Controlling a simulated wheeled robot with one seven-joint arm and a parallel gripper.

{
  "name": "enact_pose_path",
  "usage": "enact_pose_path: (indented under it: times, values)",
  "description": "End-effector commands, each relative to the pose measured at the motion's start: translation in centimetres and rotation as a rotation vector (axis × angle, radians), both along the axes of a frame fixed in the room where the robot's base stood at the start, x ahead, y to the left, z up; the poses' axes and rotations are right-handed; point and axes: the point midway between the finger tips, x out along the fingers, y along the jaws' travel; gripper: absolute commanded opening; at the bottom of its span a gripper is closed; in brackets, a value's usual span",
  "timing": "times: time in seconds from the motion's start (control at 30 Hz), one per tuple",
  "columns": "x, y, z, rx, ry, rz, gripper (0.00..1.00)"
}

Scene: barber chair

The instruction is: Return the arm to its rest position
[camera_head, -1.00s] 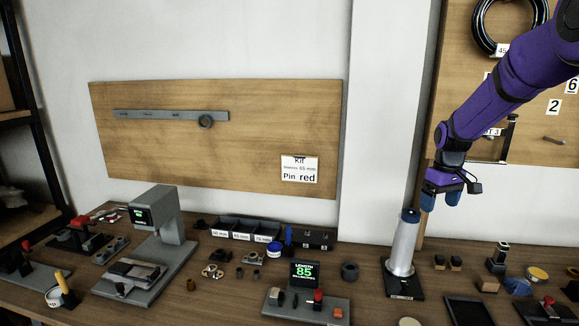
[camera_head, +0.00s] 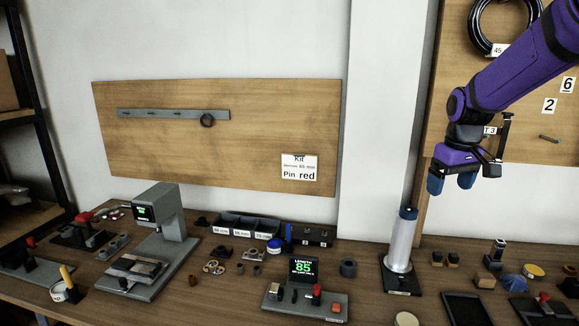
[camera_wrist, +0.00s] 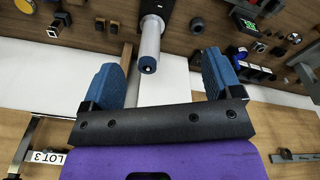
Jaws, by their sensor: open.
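My gripper (camera_head: 451,184) hangs from the purple arm at the right of the head view, above and to the right of a grey cylinder (camera_head: 402,243). Its two blue fingertips are spread apart with nothing between them. In the wrist view the gripper (camera_wrist: 162,82) is open and empty. The grey cylinder, with its dark blue top, also shows in the wrist view (camera_wrist: 151,42), beyond the gap between the fingers. The cylinder stands upright on a black base on the bench, apart from the gripper.
The bench holds a grey measuring machine (camera_head: 160,230), a display reading 85 (camera_head: 304,268), labelled bins (camera_head: 245,228), and a black tray (camera_head: 466,308). A wooden board (camera_head: 220,145) hangs on the wall. A pegboard (camera_head: 545,70) with a black coil (camera_head: 503,25) is behind the arm.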

Motion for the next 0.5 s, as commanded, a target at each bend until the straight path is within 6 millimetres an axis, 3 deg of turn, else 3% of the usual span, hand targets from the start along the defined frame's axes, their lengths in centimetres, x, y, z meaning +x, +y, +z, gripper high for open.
enact_pose_path:
  times: [0.03, 0.2, 0.5]
  values:
    - [-1.5, 0.6, 1.3, -0.002, -0.022, -0.008, 0.85]
    - [-6.2, 2.1, 4.4, 0.000, -0.080, -0.047, 0.85]
    - [-15.0, 4.3, 7.5, 0.018, -0.182, -0.116, 0.85]
